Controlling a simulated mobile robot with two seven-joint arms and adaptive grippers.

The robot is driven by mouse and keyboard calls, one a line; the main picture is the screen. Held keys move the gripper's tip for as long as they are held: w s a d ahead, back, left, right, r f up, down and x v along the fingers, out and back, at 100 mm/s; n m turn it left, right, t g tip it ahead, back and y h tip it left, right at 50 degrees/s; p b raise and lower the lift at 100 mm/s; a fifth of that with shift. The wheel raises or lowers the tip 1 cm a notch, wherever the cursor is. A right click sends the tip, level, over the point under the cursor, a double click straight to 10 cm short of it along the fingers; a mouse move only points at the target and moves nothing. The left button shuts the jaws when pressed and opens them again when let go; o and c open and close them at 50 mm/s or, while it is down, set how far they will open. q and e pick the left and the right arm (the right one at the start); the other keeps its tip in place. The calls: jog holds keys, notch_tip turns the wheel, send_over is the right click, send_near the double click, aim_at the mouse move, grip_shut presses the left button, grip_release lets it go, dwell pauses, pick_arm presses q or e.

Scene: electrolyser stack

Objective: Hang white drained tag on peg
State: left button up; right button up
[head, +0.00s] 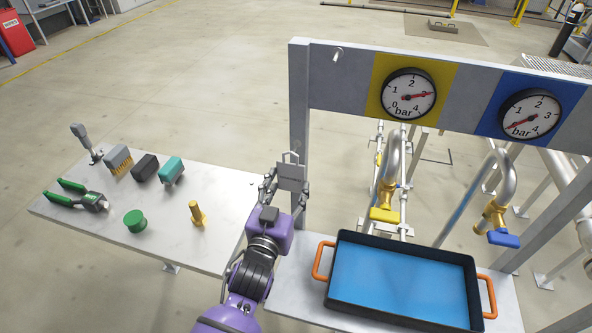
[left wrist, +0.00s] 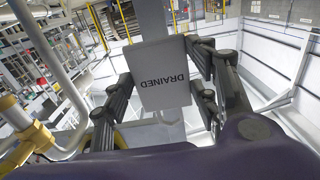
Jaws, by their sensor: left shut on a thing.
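The tag (head: 291,176) is a light grey-white plate with a wire loop at its top. My left gripper (head: 286,188) is shut on it and holds it in front of the frame's left post, below the panel. In the left wrist view the tag (left wrist: 163,72) sits between the fingers (left wrist: 165,92), with DRAINED printed upside down in that picture. The peg (head: 338,54) is a small pale pin at the panel's upper left, above and right of the tag, and bare. My right gripper is not in view.
The grey panel (head: 345,76) carries two pressure gauges. Below it are a yellow-handled valve (head: 384,214), a blue-handled valve (head: 503,239) and a blue-bottomed tray (head: 400,282) with orange handles. The left table (head: 100,222) holds brushes, blocks and other small tools.

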pick_arm(q)
jog(key=shift+p+v, duration=0.55)
jog(key=shift+v, duration=0.8)
jog(key=shift+s+a, duration=0.15)
jog(key=shift+s, duration=0.25)
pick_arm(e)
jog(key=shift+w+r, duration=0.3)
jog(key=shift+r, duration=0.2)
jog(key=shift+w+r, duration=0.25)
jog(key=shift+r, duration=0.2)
